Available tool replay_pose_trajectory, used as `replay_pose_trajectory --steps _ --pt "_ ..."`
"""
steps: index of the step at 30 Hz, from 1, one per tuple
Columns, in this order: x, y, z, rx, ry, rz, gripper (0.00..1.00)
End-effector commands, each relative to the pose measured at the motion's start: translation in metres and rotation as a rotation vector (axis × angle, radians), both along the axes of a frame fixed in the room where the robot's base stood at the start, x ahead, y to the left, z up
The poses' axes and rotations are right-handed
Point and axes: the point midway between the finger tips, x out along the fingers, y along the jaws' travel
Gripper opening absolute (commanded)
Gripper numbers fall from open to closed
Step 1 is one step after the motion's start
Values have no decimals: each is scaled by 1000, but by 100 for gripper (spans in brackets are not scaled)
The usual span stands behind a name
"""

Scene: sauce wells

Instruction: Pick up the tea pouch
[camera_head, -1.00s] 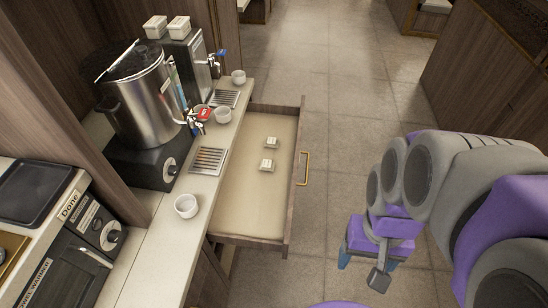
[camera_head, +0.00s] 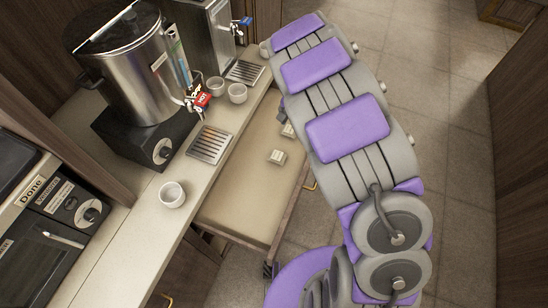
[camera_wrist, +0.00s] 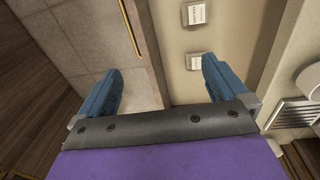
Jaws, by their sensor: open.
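Two small white tea pouches lie in the open drawer. In the head view, one pouch (camera_head: 277,157) is in clear sight and the other pouch (camera_head: 287,131) is partly hidden by my arm. In the wrist view, the nearer pouch (camera_wrist: 194,62) and the farther pouch (camera_wrist: 195,13) both show. My gripper (camera_wrist: 161,75) is open with nothing between its blue fingers. It is over the drawer area, and the nearer pouch appears just ahead, beside the right finger.
The open drawer (camera_head: 235,212) has a brass handle (camera_wrist: 131,28) on its front. The counter (camera_head: 135,222) beside it holds a white cup (camera_head: 172,195), a drip tray (camera_head: 209,144) and a metal urn (camera_head: 135,75). More cups stand farther back. Floor lies beyond the drawer.

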Motion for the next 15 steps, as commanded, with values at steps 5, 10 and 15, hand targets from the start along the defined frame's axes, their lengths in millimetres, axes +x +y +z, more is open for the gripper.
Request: replay_pose_trajectory --steps 5,10,15 --pt "20 34 -55 49 4 10 100" --pt "26 63 -82 79 3 15 100" --pt "27 74 -101 83 3 16 100"
